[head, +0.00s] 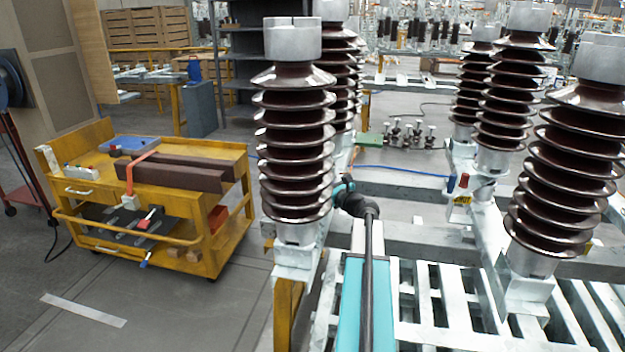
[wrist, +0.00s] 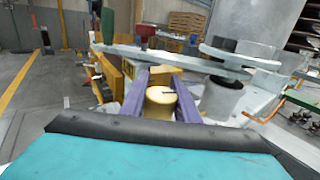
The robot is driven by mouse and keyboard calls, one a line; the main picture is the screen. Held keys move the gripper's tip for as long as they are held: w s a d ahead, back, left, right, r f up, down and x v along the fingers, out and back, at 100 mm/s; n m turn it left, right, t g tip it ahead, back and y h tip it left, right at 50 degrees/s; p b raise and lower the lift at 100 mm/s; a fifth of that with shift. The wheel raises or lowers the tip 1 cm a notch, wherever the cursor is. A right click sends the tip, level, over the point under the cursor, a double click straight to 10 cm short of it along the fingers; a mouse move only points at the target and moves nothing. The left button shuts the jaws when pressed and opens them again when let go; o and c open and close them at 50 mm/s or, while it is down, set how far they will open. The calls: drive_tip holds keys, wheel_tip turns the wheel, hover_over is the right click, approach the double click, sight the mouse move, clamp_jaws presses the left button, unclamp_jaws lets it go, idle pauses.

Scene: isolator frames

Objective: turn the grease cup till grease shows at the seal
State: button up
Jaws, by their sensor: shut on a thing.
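The grease cup (wrist: 160,104) looks like a short brass-yellow cylinder with a dark mark on its top, in the middle of the wrist view. My gripper (wrist: 161,88) has its two purple fingers on either side of it, shut on the cup. A grey cylindrical housing (wrist: 222,100) stands just right of the cup, under a flat metal bar (wrist: 175,58). I cannot make out the seal or any grease. In the head view my arm reaches forward beside the nearest brown insulator (head: 295,150); the gripper and the cup cannot be made out there.
Brown ribbed insulators, including one at the right (head: 565,170), stand on a galvanised frame (head: 420,280) with open slats. A yellow tool cart (head: 165,228) is at the left. The flat bar passes close beyond my fingers.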

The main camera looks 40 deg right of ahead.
drive_tip(key=o, duration=1)
drive_tip(key=shift+o, duration=0.2)
drive_tip(key=shift+s, duration=0.1)
drive_tip(key=s, duration=1.3)
drive_tip(key=shift+s+a, duration=0.3)
drive_tip(key=shift+a, duration=0.1)
drive_tip(key=shift+p, duration=0.45)
